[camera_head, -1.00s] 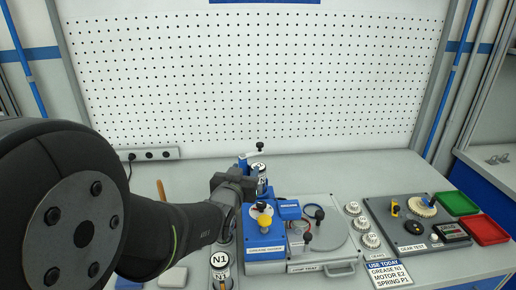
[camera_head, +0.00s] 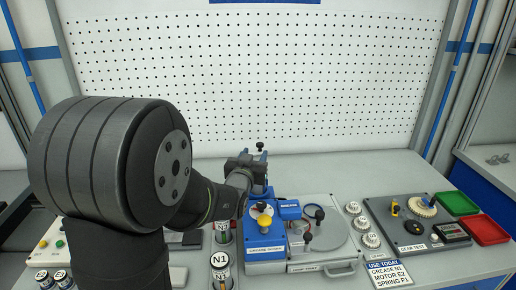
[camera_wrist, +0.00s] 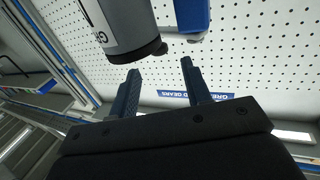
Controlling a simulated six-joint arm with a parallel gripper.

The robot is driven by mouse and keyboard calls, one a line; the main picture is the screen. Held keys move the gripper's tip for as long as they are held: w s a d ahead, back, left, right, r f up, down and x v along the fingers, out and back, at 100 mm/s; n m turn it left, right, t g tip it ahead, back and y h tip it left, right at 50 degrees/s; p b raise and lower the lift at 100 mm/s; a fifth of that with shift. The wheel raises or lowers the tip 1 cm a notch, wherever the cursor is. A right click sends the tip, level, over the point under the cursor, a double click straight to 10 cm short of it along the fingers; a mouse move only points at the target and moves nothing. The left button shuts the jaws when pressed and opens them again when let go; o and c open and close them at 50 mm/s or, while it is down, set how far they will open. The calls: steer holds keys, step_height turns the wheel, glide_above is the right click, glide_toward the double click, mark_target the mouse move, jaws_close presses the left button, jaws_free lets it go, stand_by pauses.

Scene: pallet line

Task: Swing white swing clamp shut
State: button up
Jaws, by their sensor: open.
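I cannot surely pick out the white swing clamp. A white part under a yellow knob (camera_head: 265,221) sits on the blue grease station (camera_head: 263,240). A small black knob (camera_head: 259,146) tops the blue post (camera_head: 262,157) behind it. My gripper (camera_head: 247,163) is at that post and hides much of what is there. In the wrist view my gripper (camera_wrist: 160,68) is open, with nothing between its fingers. A grey and white can (camera_wrist: 122,25) and a blue upright (camera_wrist: 191,15) with a pale end show beyond the fingertips.
A plate with a handle (camera_head: 335,268) lies right of the station. Several white gears (camera_head: 362,223) and the gear test board (camera_head: 415,225) are farther right. An N1 can (camera_head: 220,262) stands at front left.

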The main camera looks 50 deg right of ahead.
mark_target(259, 146)
steer(key=x, duration=0.5)
steer(key=shift+d, duration=0.1)
jaws_close()
